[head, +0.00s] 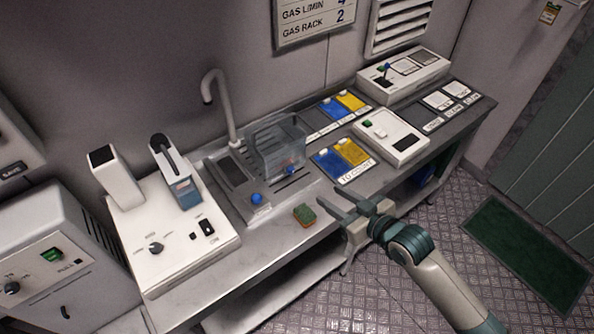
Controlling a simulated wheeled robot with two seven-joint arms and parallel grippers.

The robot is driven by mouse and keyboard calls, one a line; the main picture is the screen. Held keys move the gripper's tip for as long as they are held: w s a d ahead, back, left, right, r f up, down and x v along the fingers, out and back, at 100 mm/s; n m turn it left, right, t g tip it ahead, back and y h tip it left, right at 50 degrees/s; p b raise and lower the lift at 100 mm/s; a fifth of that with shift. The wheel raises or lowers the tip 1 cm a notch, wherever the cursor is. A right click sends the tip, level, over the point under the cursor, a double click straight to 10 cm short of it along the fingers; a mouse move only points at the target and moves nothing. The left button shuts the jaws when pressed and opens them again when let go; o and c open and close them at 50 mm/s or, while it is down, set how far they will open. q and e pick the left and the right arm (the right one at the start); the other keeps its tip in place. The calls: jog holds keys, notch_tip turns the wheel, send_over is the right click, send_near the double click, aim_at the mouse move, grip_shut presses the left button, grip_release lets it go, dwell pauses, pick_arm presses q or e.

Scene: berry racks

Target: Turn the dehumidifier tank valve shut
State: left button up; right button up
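A clear, see-through tank (278,143) stands in the sink unit on the bench. A small blue part (291,170) shows low at its front right; it may be the tank's valve, but its setting is too small to read. A larger blue knob (256,198) is on the sink unit's front edge. My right gripper (330,198) is open and empty, over the bench's front edge, right of and nearer than the tank, apart from both blue parts. My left gripper is not in view.
A green and brown sponge (304,214) lies left of my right gripper. A curved tap (220,100) rises behind the sink. A white machine (175,240) stands left, a white scale-like device (391,137) right. Blue and yellow packets lie between. A green mat (527,255) is on the floor.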

jog(key=shift+a, duration=0.1)
dwell(0.3)
jog(key=p, duration=0.3)
send_near(292, 172)
jog(key=x, duration=0.5)
jog(key=shift+w+a, duration=0.1)
jog(key=shift+p+x, duration=0.35)
jog(key=shift+x, duration=0.65)
jog(key=shift+c, duration=0.7)
grip_shut()
